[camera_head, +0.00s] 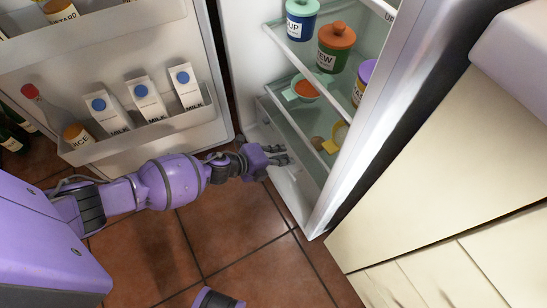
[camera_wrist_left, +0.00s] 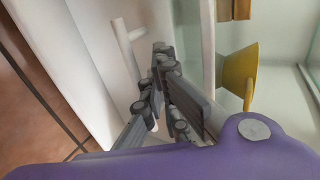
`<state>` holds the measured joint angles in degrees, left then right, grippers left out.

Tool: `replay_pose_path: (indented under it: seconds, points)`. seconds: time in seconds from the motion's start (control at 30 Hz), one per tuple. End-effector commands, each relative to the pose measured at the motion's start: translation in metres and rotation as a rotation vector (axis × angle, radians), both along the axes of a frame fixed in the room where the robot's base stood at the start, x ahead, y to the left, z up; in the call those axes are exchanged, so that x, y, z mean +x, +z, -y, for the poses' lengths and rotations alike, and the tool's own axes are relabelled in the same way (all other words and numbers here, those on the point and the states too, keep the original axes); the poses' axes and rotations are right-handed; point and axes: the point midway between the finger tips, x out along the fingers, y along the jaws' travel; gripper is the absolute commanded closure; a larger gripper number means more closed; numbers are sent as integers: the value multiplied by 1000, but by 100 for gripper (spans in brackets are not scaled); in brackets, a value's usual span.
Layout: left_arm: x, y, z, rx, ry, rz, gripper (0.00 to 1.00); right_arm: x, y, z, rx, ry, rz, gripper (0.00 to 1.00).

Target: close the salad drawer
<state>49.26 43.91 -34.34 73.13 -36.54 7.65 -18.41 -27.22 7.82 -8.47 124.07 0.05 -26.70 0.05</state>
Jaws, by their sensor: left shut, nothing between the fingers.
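The salad drawer (camera_head: 291,192) is the low white-fronted compartment at the bottom of the open fridge in the head view. A yellow item and a brownish round item lie low behind its front. My left gripper (camera_head: 284,157) is shut and empty, at the upper edge of the drawer front. In the left wrist view my left gripper (camera_wrist_left: 163,60) is beside a pale bar handle (camera_wrist_left: 126,48) on a white panel; I cannot tell whether they touch. How far the drawer stands out is hard to judge. My right gripper is out of view.
The fridge door (camera_head: 160,150) stands open on the left, with milk cartons (camera_head: 147,100) and bottles in its racks. A pale cabinet (camera_head: 440,170) is at right.

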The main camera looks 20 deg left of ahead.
Motion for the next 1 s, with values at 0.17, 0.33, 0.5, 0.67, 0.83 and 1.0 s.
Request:
replay_pose_path:
  seconds: [0.17,0.33,0.5,0.67,0.83,1.0]
  points:
    - [3,0,2,1,1,0,100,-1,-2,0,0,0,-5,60]
    - [3,0,2,1,1,0,100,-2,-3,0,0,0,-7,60]
    - [14,1,10,-2,0,2,100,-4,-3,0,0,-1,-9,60]
    - [36,1,27,-1,0,2,100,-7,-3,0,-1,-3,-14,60]
    - [43,2,33,1,0,3,100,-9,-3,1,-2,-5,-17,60]
    - [44,3,33,-1,0,5,100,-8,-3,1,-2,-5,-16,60]
